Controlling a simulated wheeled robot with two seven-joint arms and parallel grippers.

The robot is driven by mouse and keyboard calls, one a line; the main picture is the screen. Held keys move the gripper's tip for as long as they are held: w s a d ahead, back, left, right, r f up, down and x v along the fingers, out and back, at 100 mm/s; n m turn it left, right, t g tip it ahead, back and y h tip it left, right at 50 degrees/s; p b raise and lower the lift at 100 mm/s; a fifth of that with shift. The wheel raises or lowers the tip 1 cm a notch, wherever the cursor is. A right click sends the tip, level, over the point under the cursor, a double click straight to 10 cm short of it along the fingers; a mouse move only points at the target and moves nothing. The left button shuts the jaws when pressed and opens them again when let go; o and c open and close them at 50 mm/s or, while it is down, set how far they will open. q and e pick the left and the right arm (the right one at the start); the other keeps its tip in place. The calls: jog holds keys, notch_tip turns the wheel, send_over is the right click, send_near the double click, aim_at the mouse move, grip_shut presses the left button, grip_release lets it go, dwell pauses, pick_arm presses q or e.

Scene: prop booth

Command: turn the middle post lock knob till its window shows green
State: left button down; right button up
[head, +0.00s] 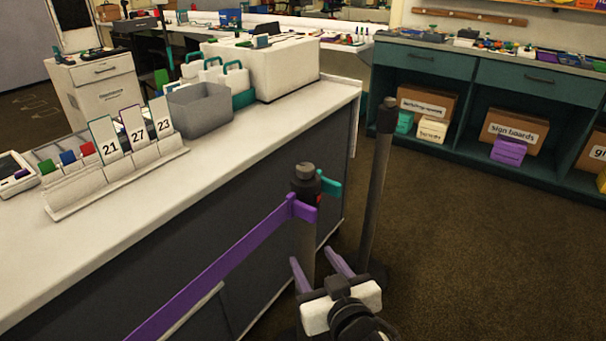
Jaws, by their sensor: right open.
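A dark post (308,230) stands beside the counter, with a black head and a grey-brown lock knob (305,171) on top. A small red patch (319,199) shows on the right side of the head, and no green shows there. A purple belt (220,262) runs from the head to the lower left, and a short teal piece (330,187) sticks out to the right. My right gripper (312,254) is open and empty, its purple fingers pointing up below the head, near the post's shaft. My left gripper is not in view.
Another dark post (380,190) stands just right, behind my right gripper. The white counter (230,165) carries number cards (132,130) and a grey bin (200,108). Teal shelving (480,80) stands at the back right. The brown carpet (480,250) at right is clear.

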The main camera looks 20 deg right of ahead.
aim_at(307, 174)
jog(key=w+d+r+m+t+h+b, duration=0.1)
jog(key=w+r+m+t+h, duration=0.3)
jog(key=r, duration=0.9)
jog(key=w, duration=0.3)
jog(key=w+d+n+y, duration=0.1)
jog(key=w, duration=0.2)
jog(key=w+n, duration=0.1)
jog(key=w, duration=0.2)
jog(key=shift+w+d+f+g+y, duration=0.2)
jog(key=shift+w+d+g+y, duration=0.1)
jog(key=shift+w+g+y, duration=0.1)
jog(key=shift+w, duration=0.4)
jog(key=shift+c, duration=0.5)
